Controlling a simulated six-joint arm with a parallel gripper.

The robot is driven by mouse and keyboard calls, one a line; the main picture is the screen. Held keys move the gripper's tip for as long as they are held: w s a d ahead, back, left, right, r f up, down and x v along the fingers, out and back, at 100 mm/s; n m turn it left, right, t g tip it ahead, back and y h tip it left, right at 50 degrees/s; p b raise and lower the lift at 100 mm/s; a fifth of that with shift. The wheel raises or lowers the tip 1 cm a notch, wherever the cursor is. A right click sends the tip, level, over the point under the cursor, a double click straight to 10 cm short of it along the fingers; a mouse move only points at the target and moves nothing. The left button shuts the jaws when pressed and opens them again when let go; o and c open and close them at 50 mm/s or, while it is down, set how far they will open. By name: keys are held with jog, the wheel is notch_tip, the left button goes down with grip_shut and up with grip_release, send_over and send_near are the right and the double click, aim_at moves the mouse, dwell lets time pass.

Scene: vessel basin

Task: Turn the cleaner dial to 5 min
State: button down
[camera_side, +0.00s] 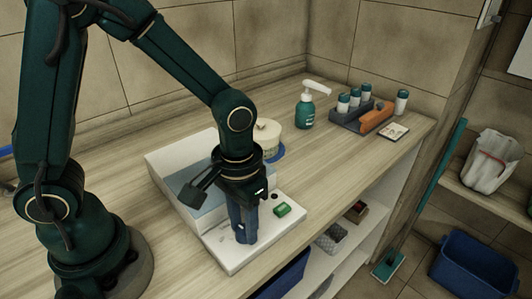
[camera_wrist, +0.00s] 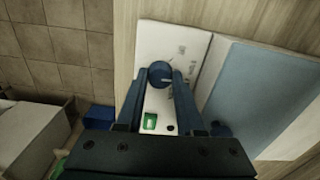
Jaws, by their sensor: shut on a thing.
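The cleaner (camera_side: 285,232) is a white box with a sloped front panel and a blue-grey basin area (camera_wrist: 258,92). It stands on the wooden counter. In the wrist view, the round blue dial (camera_wrist: 160,72) has a light pointer mark, with small printed marks on the white panel around it that are too small to read. My gripper (camera_wrist: 161,78) points down at the panel, its two blue fingers shut on either side of the dial. In the side view my gripper (camera_side: 243,240) hides the dial. A green button (camera_side: 282,210) is beside it, also in the wrist view (camera_wrist: 150,121).
A green pump bottle (camera_side: 305,110), a pale round pot (camera_side: 267,136) and a rack (camera_side: 362,113) with several capped vials stand behind the cleaner. The counter is bare between the rack and the cleaner's right side. A blue bin (camera_side: 473,265) is on the floor.

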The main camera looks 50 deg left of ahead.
aim_at(243, 229)
jog(key=m, duration=1.2)
jog(key=shift+m, duration=0.3)
dwell(0.4)
jog(key=c, duration=0.5)
grip_release()
jog(key=shift+r, duration=2.55)
